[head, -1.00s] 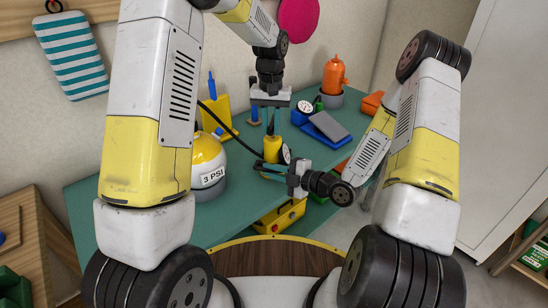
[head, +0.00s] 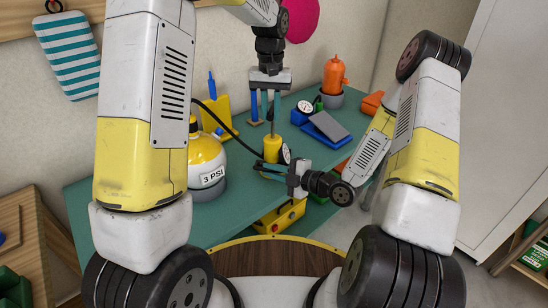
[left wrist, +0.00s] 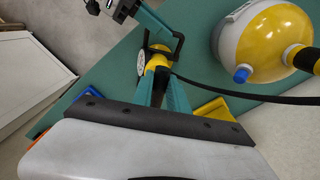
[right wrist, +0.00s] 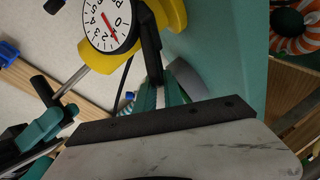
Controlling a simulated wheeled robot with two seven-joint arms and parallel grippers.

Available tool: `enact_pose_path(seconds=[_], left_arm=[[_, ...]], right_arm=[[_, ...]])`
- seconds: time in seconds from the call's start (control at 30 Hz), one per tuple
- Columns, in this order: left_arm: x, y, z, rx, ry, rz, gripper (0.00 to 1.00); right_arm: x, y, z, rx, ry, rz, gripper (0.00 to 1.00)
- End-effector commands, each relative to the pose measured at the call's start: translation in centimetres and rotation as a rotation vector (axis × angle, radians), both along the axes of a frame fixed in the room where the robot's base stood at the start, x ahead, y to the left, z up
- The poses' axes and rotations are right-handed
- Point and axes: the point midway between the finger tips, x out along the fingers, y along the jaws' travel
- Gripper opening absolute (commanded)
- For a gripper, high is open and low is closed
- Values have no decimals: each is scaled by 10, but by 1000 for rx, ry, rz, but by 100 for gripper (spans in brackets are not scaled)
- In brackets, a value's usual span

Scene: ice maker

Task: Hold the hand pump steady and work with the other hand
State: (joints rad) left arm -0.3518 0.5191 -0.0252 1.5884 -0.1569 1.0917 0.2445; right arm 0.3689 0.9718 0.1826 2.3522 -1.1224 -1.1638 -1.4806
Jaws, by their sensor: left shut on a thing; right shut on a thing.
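The hand pump (head: 272,150) is a yellow cylinder with a round dial gauge (head: 285,153), standing on the teal table. Its thin rod (head: 272,127) shows above the body. My left gripper (head: 270,111) comes down from above and is shut on the pump's black handle (left wrist: 161,88). My right gripper (head: 264,168) reaches in from the right and is shut on the pump low at its body; the exact contact is partly hidden. The right wrist view shows the gauge (right wrist: 108,25) close up and the silver rod (right wrist: 75,80) between body and handle.
A black hose (head: 215,115) runs from the pump to a yellow-and-white tank (head: 207,160) labelled "3 PSI". A blue-and-grey pedal-like device (head: 326,128) and an orange bottle (head: 335,75) stand behind right. A yellow box (head: 280,216) sits at the table's front.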

Motion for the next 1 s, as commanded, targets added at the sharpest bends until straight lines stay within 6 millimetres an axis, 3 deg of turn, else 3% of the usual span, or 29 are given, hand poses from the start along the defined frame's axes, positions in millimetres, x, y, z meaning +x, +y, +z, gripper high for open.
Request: enact_pose_path(seconds=[0.23,0.83,1.0], left_arm=[[1,0,4,0,-2,0,0],[0,0,-50,0,0,1,0],[1,0,-44,0,-3,1,0]], right_arm=[[0,-1,-1,-2,2,-1,0],[0,0,-1,-1,2,0,0],[0,0,-1,-2,3,0,0]])
